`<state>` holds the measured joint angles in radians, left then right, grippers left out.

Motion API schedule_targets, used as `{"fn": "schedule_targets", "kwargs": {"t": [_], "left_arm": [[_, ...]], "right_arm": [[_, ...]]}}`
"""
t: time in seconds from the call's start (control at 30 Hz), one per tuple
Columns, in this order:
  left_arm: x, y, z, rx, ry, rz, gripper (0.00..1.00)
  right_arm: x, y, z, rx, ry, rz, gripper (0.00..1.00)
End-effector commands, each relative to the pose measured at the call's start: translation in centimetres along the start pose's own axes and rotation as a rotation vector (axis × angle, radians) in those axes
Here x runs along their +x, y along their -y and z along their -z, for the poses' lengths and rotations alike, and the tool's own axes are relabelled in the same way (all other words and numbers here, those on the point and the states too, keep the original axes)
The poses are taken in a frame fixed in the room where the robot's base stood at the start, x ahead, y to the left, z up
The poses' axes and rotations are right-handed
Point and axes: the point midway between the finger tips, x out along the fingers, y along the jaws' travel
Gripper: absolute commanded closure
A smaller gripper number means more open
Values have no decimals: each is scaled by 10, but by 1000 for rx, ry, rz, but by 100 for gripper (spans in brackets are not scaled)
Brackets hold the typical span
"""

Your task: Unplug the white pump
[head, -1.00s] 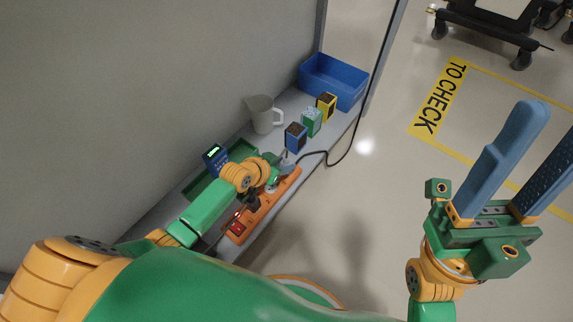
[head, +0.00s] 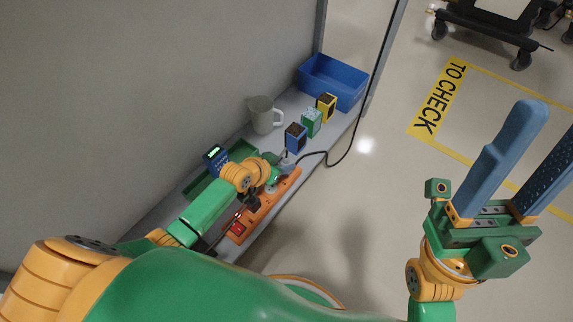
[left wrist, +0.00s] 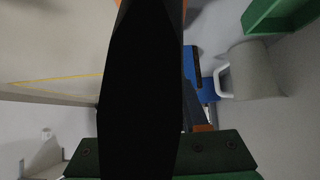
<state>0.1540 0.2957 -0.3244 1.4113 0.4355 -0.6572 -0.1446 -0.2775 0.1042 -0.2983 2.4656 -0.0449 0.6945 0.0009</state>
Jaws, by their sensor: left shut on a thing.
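The orange power strip (head: 262,206) lies along the front of the grey shelf, with a red switch (head: 236,228) near its near end. My left gripper (head: 284,168) is at the strip's far end, shut on what looks like a plug, mostly hidden by the fingers. A black cord (head: 341,155) leads away from that end. In the left wrist view a large black shape (left wrist: 140,90) fills the middle and hides the grip. I cannot tell if the plug is still seated. My right gripper (head: 523,165) is open and empty over the floor. No white pump can be made out.
On the shelf are a grey jug (head: 262,114), blue (head: 295,138), green (head: 311,122) and yellow (head: 326,107) boxes, a blue bin (head: 333,80), a green tray (head: 243,151) and a blue meter (head: 215,158). A wall stands behind. Open floor lies right.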

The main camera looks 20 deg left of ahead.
Motion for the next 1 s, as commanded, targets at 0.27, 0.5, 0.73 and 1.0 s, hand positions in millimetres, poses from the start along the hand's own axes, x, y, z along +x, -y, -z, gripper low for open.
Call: {"fn": "schedule_targets", "kwargs": {"t": [0.27, 0.5, 0.73, 1.0], "left_arm": [[-10, 0, 12, 1, 0, 0, 100], [-19, 0, 20, 1, 0, 0, 100], [-27, 0, 29, 1, 0, 0, 100], [-35, 0, 37, 1, 0, 0, 100]], "right_arm": [[16, -1, 5, 0, -1, 0, 50], [29, -2, 8, 0, -1, 0, 50], [41, -2, 12, 0, -1, 0, 50], [54, -3, 15, 0, -1, 0, 50]]}}
